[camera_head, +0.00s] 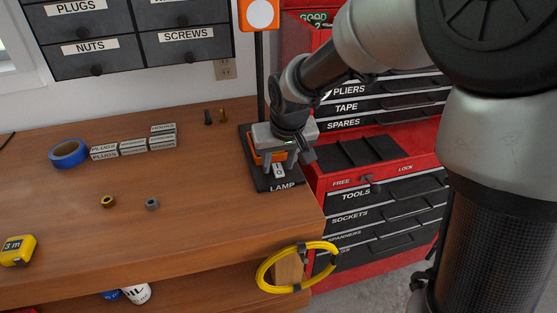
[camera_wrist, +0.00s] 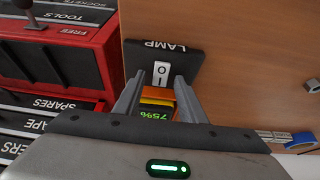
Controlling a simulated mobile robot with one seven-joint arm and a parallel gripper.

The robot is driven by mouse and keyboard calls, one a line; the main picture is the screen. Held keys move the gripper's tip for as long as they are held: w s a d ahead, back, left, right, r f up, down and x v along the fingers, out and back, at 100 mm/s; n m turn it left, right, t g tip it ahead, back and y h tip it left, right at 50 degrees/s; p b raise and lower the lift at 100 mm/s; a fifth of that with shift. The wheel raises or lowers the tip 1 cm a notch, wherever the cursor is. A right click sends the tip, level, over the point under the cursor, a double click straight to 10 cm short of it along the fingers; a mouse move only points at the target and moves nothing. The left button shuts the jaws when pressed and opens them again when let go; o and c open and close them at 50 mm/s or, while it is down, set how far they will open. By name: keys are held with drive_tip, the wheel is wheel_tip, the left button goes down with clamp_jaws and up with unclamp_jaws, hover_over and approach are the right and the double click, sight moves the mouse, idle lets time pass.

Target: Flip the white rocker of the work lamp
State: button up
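The work lamp has a black base (camera_head: 262,183) marked LAMP at the bench's right edge, a dark post and an orange head (camera_head: 259,14) above. Its white rocker (camera_head: 279,171), marked I and O, sits on the base and also shows in the wrist view (camera_wrist: 161,74). My gripper (camera_head: 281,172) points down over the base. In the wrist view my gripper (camera_wrist: 155,80) has its two fingers apart, with the rocker seen between and just beyond their tips. Nothing is held. I cannot tell whether a fingertip touches the rocker.
An orange box with a green display (camera_wrist: 158,103) stands beside the rocker. A red tool cabinet (camera_head: 318,190) with a FREE/LOCK lever is right of the bench. A yellow cable coil (camera_head: 262,278) hangs at the bench corner.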

clamp_jaws()
drive_tip(key=r+g+p, duration=0.1)
drive_tip(key=p, duration=0.2)
drive_tip(key=shift+w+a, duration=0.1)
drive_tip(key=shift+w, duration=0.05)
drive_tip(key=shift+w+g+p, duration=0.1)
drive_tip(key=shift+g+p, duration=0.3)
drive_tip(key=shift+p, duration=0.55)
drive_tip(key=p, duration=0.1)
drive_tip(key=g+p, duration=0.1)
drive_tip(key=p, duration=0.1)
drive_tip(key=shift+w+a+f+h, duration=0.15)
drive_tip(key=shift+w+h, duration=0.1)
drive_tip(key=shift+h, duration=0.15)
drive_tip(key=shift+w+f+g+h+p, duration=0.15)
drive_tip(key=shift+f+g+h+p, duration=0.2)
drive_tip(key=shift+g+p, duration=0.6)
drive_tip(key=shift+o, duration=0.5)
unclamp_jaws()
wheel_tip(320, 180, up, 17)
drive_tip(key=p, duration=0.1)
drive_tip(key=shift+w+r, duration=0.15)
drive_tip(key=shift+w, duration=0.2)
